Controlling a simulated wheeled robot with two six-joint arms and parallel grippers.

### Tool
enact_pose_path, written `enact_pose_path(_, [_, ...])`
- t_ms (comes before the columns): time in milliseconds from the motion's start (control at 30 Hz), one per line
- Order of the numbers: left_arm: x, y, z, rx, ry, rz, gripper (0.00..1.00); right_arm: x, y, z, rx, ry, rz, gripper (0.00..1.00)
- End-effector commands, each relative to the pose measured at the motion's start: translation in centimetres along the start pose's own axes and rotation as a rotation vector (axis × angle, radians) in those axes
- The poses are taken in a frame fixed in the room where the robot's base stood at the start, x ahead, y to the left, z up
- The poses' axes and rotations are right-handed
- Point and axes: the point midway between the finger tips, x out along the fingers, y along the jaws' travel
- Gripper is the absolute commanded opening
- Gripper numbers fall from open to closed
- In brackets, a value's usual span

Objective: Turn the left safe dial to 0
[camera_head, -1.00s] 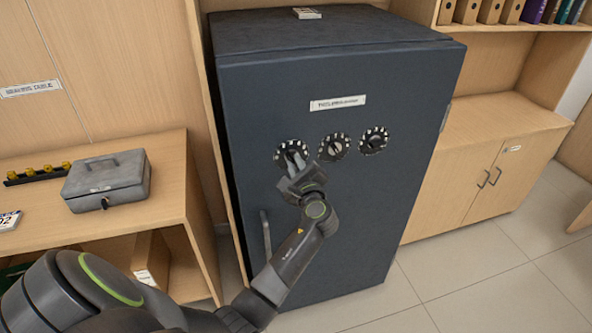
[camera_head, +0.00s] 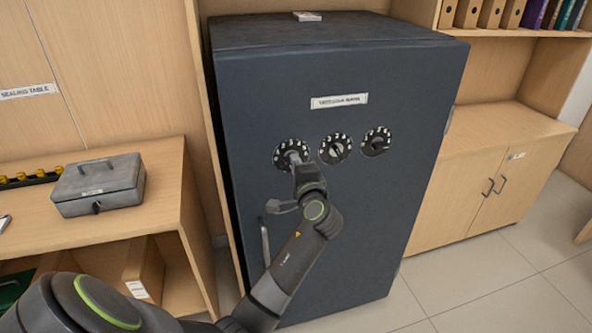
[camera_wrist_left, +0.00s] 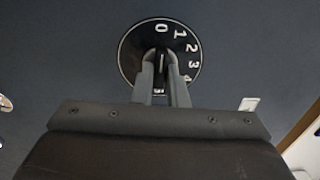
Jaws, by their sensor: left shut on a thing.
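The left safe dial (camera_head: 290,151) is a round black dial with white numbers on the dark safe's door. It is the leftmost in a row of dials, and my left gripper partly covers it. My left gripper (camera_head: 294,158) is shut on the dial's knob. In the left wrist view, the two fingers (camera_wrist_left: 161,75) stand either side of the knob (camera_wrist_left: 161,62) on the dial face (camera_wrist_left: 135,50). The knob's pale mark runs upright in that view, roughly toward the 0 at the top. The numbers 1 to 4 show on the right; the left part of the face looks bare.
A middle dial (camera_head: 335,149) and a right dial (camera_head: 376,142) sit beside the left one. The safe's handle (camera_head: 265,240) is below left, near my arm. A grey cash box (camera_head: 98,185) stands on the wooden shelf at left. A low cabinet (camera_head: 475,170) stands at right.

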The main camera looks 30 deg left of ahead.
Motion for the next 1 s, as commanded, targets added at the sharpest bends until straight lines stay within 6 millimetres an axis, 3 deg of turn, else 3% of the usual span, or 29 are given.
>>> enact_pose_path(667, [0.0,-0.07,-0.02,-0.068,0.0,0.0,0.0,0.49,-0.11,0.04,0.0,0.0,-0.001,0.0])
enact_pose_path(700, [0.0,-0.08,-0.02,-0.068,0.0,0.0,0.15,0.49,-0.13,0.04,0.0,0.0,-0.001,0.0])
enact_pose_path(833, [0.0,-0.07,-0.02,-0.067,0.0,-0.001,0.32,0.49,-0.19,0.04,0.001,0.0,-0.002,0.0])
enact_pose_path(1000, [0.0,-0.05,-0.01,-0.066,0.0,0.0,0.35,0.49,-0.29,0.04,0.001,0.0,-0.003,0.0])
